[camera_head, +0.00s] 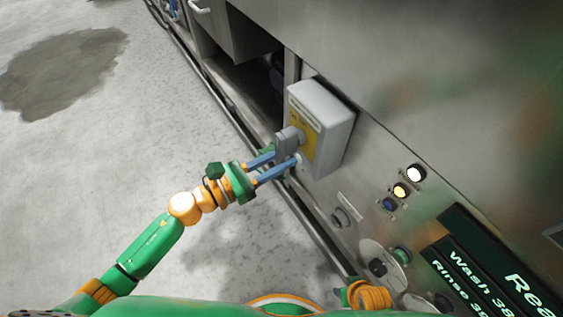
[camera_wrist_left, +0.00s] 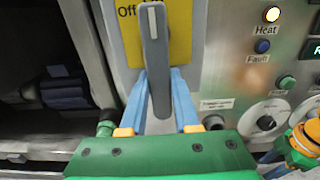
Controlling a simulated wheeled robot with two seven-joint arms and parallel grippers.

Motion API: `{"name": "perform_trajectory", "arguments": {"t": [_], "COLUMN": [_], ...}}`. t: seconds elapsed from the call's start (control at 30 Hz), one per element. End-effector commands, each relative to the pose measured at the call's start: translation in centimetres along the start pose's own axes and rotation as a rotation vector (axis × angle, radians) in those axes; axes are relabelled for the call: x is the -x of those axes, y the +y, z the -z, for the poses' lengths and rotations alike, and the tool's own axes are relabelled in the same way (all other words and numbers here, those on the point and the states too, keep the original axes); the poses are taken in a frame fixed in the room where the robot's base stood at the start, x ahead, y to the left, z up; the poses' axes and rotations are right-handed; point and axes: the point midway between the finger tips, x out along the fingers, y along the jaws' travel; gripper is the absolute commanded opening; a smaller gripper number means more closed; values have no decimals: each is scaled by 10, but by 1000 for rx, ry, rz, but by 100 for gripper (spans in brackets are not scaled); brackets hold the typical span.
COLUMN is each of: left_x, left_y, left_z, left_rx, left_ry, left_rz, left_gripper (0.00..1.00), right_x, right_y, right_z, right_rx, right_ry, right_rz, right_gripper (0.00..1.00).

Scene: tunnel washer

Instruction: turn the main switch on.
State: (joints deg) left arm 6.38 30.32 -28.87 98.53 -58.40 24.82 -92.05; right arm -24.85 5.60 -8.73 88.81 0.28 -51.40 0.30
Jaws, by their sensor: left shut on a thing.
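The main switch is a grey box (camera_head: 323,112) on the steel panel, with a yellow plate (camera_wrist_left: 181,38) and a grey handle (camera_wrist_left: 155,55). The word "Off" shows left of the handle's top in the left wrist view. The handle stands nearly upright there, its white mark near the top. My left gripper (camera_head: 286,156) has its blue fingers on either side of the handle and is shut on it; the handle also shows between the fingers in the head view (camera_head: 287,141). The handle covers part of the plate's lettering.
Right of the switch are several lamps (camera_head: 415,173), knobs (camera_head: 377,268) and a dark display (camera_head: 490,270). An open dark compartment (camera_head: 245,85) lies to the left. Part of my right arm (camera_head: 367,296) is near the panel's lower edge.

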Motion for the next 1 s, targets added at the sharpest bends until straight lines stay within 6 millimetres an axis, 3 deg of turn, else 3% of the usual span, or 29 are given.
{"name": "perform_trajectory", "arguments": {"t": [0.53, 0.57, 0.63, 0.9, 1.0], "left_x": [0, 0, 0, 0, 9], "left_y": [1, 1, 1, 1, 1], "left_z": [2, 2, 1, 0, 2], "left_rx": [-22, -22, -21, -20, -17], "left_ry": [4, 4, 3, 1, 3], "left_rz": [1, 1, 1, 1, -1], "left_gripper": [0, 38, 57, 60, 60], "right_x": [3, 3, 3, 3, 2], "right_y": [0, 0, 0, 0, 0], "right_z": [3, 3, 3, 4, 3], "right_rx": [-1, -1, 0, 0, 0], "right_ry": [3, 3, 3, 3, 1], "right_rz": [0, 0, 0, 0, 0], "right_gripper": [50, 50, 50, 50, 50]}}
